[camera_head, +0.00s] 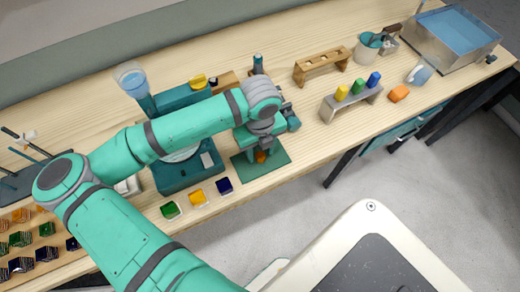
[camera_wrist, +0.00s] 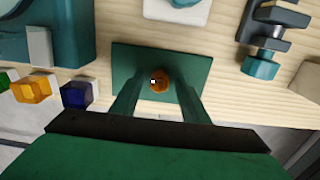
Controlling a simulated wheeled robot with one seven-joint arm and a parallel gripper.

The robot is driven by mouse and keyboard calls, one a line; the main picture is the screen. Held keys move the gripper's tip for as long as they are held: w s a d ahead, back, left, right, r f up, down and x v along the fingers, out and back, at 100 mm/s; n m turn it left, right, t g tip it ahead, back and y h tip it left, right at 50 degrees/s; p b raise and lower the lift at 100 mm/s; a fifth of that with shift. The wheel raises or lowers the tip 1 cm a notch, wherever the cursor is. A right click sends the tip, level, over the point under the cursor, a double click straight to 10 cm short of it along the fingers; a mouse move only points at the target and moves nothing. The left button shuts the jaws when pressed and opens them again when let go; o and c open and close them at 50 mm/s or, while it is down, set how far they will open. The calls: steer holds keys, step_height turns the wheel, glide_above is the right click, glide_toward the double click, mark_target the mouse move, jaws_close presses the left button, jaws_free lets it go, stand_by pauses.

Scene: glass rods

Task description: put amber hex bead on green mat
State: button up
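The amber hex bead (camera_wrist: 158,86) is a small orange piece on the green mat (camera_wrist: 128,56), near its middle. It also shows in the head view as a small orange spot (camera_head: 261,157) below my gripper (camera_head: 260,145). In the wrist view, the two fingers of my gripper (camera_wrist: 157,80) stand apart, one on each side of the bead, with mat visible between each finger and the bead. The mat (camera_head: 277,158) lies flat near the front edge of the bench; my arm covers part of it in the head view.
Green, yellow (camera_head: 198,198) and dark blue (camera_head: 224,186) pieces stand in a row left of the mat. A teal device (camera_head: 180,178) is behind them. A grey rack (camera_head: 350,102) with coloured plugs and a wooden rack (camera_head: 322,66) stand to the right.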

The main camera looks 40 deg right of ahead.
step_height(320, 180, up, 12)
steer(key=shift+r, duration=0.15)
stand_by(0.7)
stand_by(0.5)
